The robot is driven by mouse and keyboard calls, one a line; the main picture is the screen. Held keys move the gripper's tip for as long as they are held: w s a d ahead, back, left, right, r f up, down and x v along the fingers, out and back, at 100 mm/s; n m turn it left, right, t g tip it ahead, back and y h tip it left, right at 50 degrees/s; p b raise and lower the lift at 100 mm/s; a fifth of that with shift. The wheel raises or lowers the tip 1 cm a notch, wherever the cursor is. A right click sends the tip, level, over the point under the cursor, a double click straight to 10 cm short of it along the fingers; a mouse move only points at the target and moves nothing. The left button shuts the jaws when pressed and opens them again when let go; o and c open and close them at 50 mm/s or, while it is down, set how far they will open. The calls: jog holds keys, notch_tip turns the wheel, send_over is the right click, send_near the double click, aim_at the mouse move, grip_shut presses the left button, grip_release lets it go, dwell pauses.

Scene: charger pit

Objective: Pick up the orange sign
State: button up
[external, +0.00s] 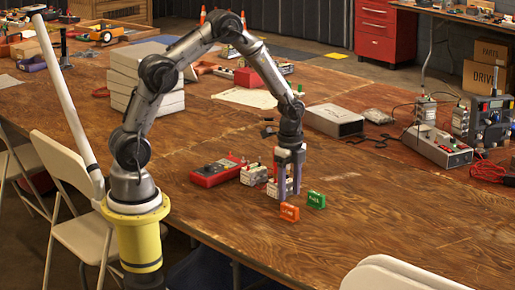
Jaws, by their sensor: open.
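The orange sign (289,212) is a small block with pale lettering, standing on the wooden table near its front edge. A similar green sign (316,200) stands just to its right and a little farther back. My gripper (288,197) points down, its purple-grey fingers apart, just behind and above the orange sign in the picture. It is open, and I see nothing held. Whether a finger touches the orange sign cannot be told from this view.
Small white boxes (254,174) and a red meter (217,171) sit left of my gripper. A grey box (333,120) lies behind it. Bench instruments (437,147) with cables stand at the right. The table right of the signs is clear. A folding chair (85,222) stands at the left.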

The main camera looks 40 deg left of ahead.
aim_at(290, 205)
jog(key=shift+s+d+f, duration=0.1)
jog(key=shift+d+f, duration=0.1)
jog(key=shift+f, duration=1.1)
jog(key=shift+s+d+f, duration=0.1)
jog(key=shift+d+f, duration=0.05)
jog(key=shift+f, duration=1.1)
grip_shut()
